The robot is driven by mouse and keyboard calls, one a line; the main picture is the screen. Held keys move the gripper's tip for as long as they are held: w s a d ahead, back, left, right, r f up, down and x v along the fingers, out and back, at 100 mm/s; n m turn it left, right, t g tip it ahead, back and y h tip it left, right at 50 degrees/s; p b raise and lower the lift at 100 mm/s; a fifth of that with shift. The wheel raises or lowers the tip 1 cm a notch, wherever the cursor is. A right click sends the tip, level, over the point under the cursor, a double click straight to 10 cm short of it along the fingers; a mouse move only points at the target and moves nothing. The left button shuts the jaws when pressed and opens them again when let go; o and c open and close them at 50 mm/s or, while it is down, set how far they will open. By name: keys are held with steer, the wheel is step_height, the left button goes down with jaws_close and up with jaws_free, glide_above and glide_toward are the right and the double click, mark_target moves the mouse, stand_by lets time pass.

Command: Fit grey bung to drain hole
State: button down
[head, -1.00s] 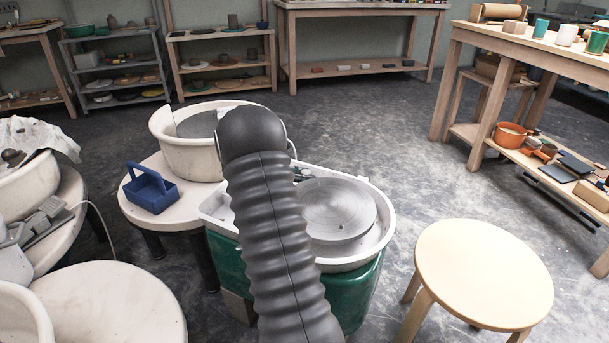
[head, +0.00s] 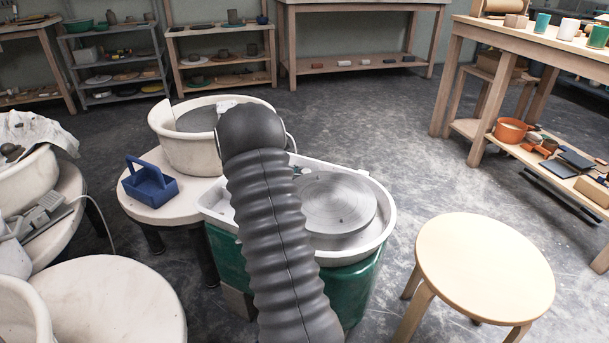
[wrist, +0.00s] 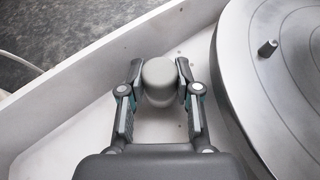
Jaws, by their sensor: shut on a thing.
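In the wrist view my gripper (wrist: 158,82) is shut on the grey bung (wrist: 158,72), a rounded plug held between the two fingertips. It is over the pale splash pan (wrist: 75,118) of a potter's wheel, in the narrow area between the pan's outer wall and the round wheel head (wrist: 285,100). I cannot tell whether the bung touches the pan floor. No drain hole shows; it may be under the bung or gripper. In the head view my arm hides the gripper and bung; the pan (head: 384,225) and wheel head (head: 338,203) show to its right.
A wooden stool (head: 485,265) stands at right; open floor lies behind.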

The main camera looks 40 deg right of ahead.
steer(key=c, duration=0.7)
jaws_free()
steer(key=v, duration=1)
steer(key=shift+w+a, duration=0.15)
steer(key=shift+a, duration=0.15)
steer(key=shift+w+a+r, duration=0.2)
steer(key=shift+a+r, duration=0.05)
steer(key=shift+a, duration=0.3)
